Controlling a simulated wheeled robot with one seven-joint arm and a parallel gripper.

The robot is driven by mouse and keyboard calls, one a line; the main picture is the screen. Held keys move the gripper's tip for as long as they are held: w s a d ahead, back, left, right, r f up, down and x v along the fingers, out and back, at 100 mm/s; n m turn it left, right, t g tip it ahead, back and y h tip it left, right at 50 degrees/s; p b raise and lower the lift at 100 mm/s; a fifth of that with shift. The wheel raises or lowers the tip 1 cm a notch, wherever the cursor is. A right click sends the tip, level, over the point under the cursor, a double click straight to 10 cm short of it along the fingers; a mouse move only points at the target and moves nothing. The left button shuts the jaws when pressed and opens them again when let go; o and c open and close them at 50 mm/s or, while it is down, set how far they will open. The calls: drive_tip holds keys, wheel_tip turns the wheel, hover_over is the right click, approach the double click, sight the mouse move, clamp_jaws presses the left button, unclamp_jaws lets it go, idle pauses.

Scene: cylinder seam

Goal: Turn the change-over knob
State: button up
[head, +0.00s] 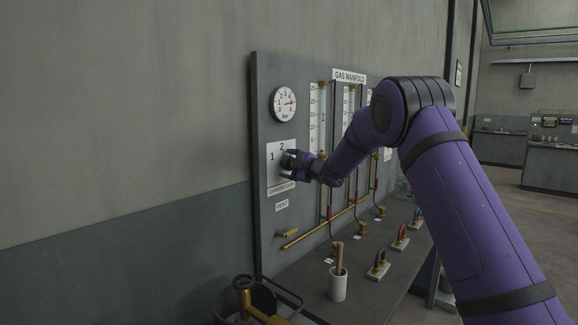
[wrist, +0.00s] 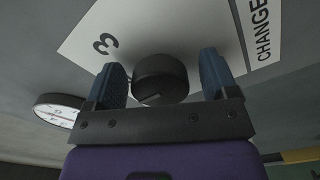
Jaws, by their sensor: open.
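The change-over knob (wrist: 160,77) is a dark round knob on a white plate (head: 274,158) marked with numbers, fixed to the grey panel. In the wrist view it sits between the two blue fingers of my gripper (wrist: 166,82). The fingers are open, one on each side, with a visible gap to the knob on both sides. A pointer line shows on the knob's face. In the head view my gripper (head: 293,163) is at the plate and largely hides the knob. The digits 1 and 2 show on the plate there, and a 3 shows in the wrist view.
A pressure gauge (head: 284,104) is above the plate. Tubes and brass pipes (head: 325,214) run to the right, behind my arm. Below are a vent valve (head: 289,234), a shelf with a white cup (head: 338,284) holding a wooden-handled tool, and several shackle-like fittings (head: 378,266).

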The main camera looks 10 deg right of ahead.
drive_tip(key=v, duration=1)
drive_tip(key=shift+s+d, duration=0.15)
drive_tip(key=shift+s, duration=0.15)
drive_tip(key=s+d+r+m+h, duration=0.2)
drive_tip(key=s+r+m+h, duration=0.35)
drive_tip(key=s, duration=0.35)
drive_tip(key=s+d+r+m+h, duration=0.3)
drive_tip(key=s+r+m+h, duration=0.3)
drive_tip(key=s, duration=0.4)
drive_tip(key=s+a+f+m+g, duration=0.1)
drive_tip(key=s+f+m+g, duration=0.1)
drive_tip(key=s, duration=0.9)
drive_tip(key=s+a+f+m+g, duration=0.2)
drive_tip(key=s+f+m+g, duration=0.1)
drive_tip(key=s, duration=0.9)
drive_tip(key=s+a+f+m+g, duration=0.1)
drive_tip(key=s+f+m+g, duration=0.2)
drive_tip(key=s, duration=0.9)
drive_tip(key=shift+a+f+g+y, duration=0.25)
drive_tip(key=shift+f+g+y, duration=0.2)
drive_tip(key=shift+f+g, duration=0.3)
